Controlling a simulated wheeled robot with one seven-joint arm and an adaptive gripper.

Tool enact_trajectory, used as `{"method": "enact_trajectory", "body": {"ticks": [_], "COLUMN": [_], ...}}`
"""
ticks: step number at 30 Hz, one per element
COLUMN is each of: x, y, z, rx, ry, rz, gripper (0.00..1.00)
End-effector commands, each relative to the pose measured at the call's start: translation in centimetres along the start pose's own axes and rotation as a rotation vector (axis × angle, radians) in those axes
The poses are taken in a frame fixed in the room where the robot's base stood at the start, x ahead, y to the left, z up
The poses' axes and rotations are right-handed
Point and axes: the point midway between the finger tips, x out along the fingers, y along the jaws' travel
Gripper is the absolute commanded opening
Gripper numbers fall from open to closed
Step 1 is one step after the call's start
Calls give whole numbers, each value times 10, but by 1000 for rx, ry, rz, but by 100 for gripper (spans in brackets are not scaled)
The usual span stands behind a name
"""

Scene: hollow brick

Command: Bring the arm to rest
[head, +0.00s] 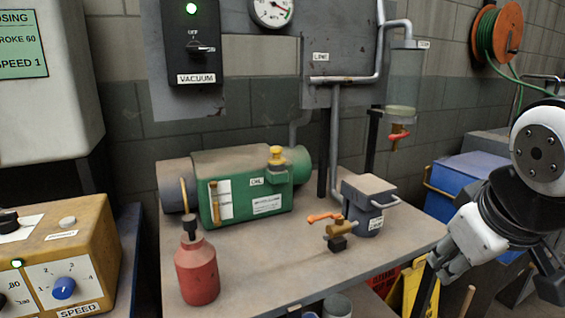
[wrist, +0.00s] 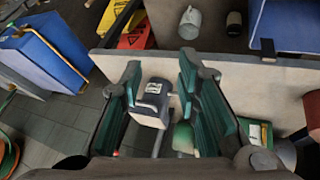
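My arm hangs at the right edge of the head view, with my gripper (head: 487,292) low, beyond the right end of the bench (head: 310,262). One dark finger points down at its left and another dark part shows at its right. In the wrist view the two green-padded fingers of my gripper (wrist: 160,72) stand wide apart. Nothing is held between them. The small grey lidded box (wrist: 152,103) shows in the gap, apart from the pads and farther off. In the head view this box (head: 368,206) stands on the bench's right part.
On the bench are a red oil can (head: 197,272), a green pump (head: 245,185) and an orange-handled brass valve (head: 340,230). A blue bin (head: 462,180), a yellow sign (head: 417,285) and a hose reel (head: 497,33) lie to the right. Grey floor (wrist: 60,125) shows clear in the wrist view.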

Motion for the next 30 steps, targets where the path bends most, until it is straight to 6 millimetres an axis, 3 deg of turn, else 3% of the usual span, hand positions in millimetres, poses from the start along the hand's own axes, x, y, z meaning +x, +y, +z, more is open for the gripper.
{"method": "enact_trajectory", "body": {"ticks": [1, 3, 6, 14, 23, 30], "x": [-6, -14, -24, -55, -92, -136], "y": [-13, -29, -49, -92, -76, -61], "z": [24, 54, 89, 164, 134, 107], "rx": [43, 99, 162, 278, 275, 276], "ry": [-57, -138, -239, -465, -392, -315], "rz": [-31, -70, -117, -206, -196, -189], "gripper": [30, 30, 30, 30, 30, 30]}}
